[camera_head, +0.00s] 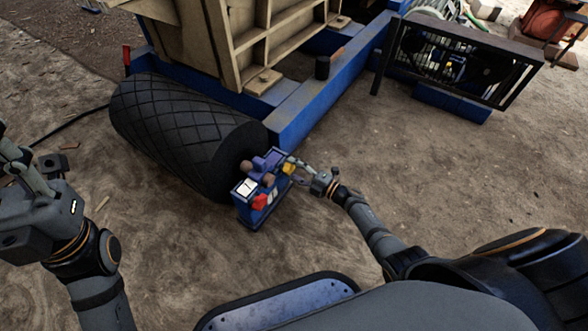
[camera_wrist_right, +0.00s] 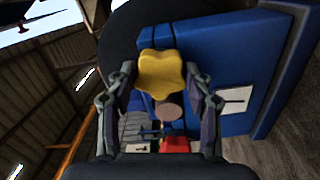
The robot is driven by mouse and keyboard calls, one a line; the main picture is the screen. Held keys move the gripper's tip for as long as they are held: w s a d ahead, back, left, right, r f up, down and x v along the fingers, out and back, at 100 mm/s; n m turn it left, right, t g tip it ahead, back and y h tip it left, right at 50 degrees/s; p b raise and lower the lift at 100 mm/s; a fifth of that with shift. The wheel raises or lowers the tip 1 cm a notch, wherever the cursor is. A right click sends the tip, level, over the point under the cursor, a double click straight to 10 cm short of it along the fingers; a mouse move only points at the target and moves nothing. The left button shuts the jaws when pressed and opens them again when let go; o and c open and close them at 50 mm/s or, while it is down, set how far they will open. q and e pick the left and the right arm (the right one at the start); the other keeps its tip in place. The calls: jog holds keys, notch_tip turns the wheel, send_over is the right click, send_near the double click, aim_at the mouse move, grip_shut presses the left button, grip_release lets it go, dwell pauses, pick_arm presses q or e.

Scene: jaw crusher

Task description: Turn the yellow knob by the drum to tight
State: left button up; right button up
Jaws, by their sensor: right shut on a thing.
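The yellow knob (camera_head: 288,168) is on the right side of a small blue control box (camera_head: 246,213) by the black drum (camera_head: 185,130). It has a lobed, star-like shape, and in the right wrist view the knob (camera_wrist_right: 161,75) sits between the two fingers. My right gripper (camera_head: 297,171) reaches in from the right and is shut on the knob; in the wrist view the gripper (camera_wrist_right: 160,85) has a finger on either side of it. My left gripper (camera_head: 25,160) is at the left edge, far from the box, empty with its fingers apart, partly cut off.
A red part (camera_head: 260,202) and brown round knobs (camera_head: 246,166) are close to the yellow knob on the box. A blue frame beam (camera_head: 300,115) runs behind it. A caged black unit (camera_head: 455,60) stands back right. Bare ground lies to the right.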

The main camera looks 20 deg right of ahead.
jog(key=o, duration=1.2)
jog(key=shift+s+d, duration=0.1)
jog(key=v, duration=1.1)
jog(key=shift+s+d, duration=0.3)
